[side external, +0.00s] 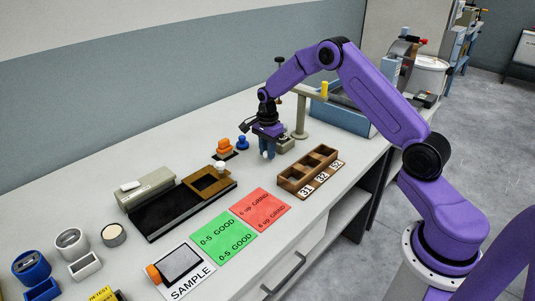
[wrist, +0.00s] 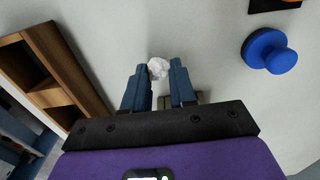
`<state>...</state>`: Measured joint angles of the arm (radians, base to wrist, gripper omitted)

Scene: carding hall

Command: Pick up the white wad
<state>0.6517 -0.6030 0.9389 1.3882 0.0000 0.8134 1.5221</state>
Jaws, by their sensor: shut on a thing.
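The white wad (wrist: 157,69) is a small crumpled lump between the tips of my two blue fingers in the wrist view. My gripper (wrist: 158,72) is shut on it. In the side view my gripper (side external: 267,153) points down over the white table, between the orange and blue pieces and the wooden tray. There the wad is small and mostly hidden by the fingers. I cannot tell whether it touches the table.
A numbered wooden tray (side external: 311,172) stands close by; a blue knob (wrist: 269,52) is on the other side. Green (side external: 223,238) and red (side external: 261,208) cards, a SAMPLE card (side external: 180,293) and a black-based device (side external: 165,218) lie toward the front left. A post (side external: 301,115) stands behind.

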